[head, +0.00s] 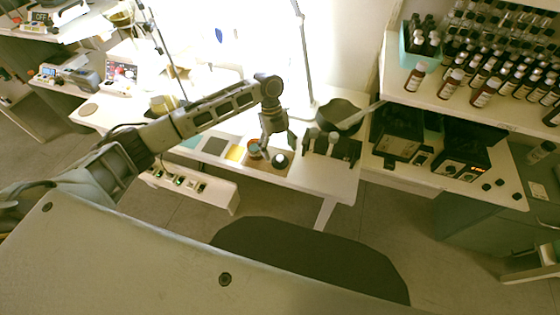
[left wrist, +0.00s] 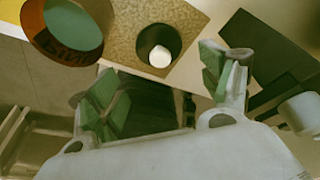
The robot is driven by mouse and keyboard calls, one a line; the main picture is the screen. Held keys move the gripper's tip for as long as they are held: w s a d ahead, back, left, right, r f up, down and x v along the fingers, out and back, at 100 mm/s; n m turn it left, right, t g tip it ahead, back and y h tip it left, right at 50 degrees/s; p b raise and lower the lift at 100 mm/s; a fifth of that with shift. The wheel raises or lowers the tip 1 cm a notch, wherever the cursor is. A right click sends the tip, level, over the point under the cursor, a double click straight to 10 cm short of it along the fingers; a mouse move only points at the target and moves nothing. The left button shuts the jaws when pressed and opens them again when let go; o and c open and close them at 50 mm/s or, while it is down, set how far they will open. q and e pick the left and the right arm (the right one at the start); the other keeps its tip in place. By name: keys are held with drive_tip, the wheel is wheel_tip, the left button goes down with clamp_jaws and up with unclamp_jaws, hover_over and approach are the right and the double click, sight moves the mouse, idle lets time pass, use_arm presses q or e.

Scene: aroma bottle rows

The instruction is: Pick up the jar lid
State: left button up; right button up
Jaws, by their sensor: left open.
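A dark round piece with a white centre (head: 280,160), which looks like the jar lid, lies on a tan board at the front of the bench. In the left wrist view it (left wrist: 172,40) sits at the top centre. Left of it is an amber jar (left wrist: 42,35) with teal inside; the head view shows this jar (head: 254,148) too. My left gripper (head: 277,142) is above the board, near the dark piece. Its green-padded fingers (left wrist: 165,88) are apart with nothing between them, and the dark piece shows beyond them. My right gripper is not in view.
A dark holder with white-handled tools (head: 332,146) stands close on the right, with a dark bowl (head: 338,114) behind it. A yellow square (head: 235,153) lies to the left. A shelf (head: 440,97) with several bottles is at the right. The bench edge is close in front.

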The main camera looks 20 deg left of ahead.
sight(280, 157)
use_arm(q)
drive_tip(key=x, duration=0.3)
drive_tip(key=shift+w+f, duration=0.25)
drive_tip(key=shift+f, duration=0.15)
drive_tip(key=shift+s+f, duration=0.15)
drive_tip(key=shift+f, duration=0.4)
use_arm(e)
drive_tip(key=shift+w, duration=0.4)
use_arm(q)
drive_tip(key=c, duration=1)
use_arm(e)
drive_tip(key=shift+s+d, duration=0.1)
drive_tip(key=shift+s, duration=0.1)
use_arm(q)
drive_tip(key=shift+o, duration=0.2)
drive_tip(key=shift+r, duration=0.1)
drive_tip(key=shift+r, duration=0.45)
wheel_tip(280, 157, up, 8)
drive_tip(key=shift+d+r, duration=0.1)
drive_tip(key=shift+r, duration=0.4)
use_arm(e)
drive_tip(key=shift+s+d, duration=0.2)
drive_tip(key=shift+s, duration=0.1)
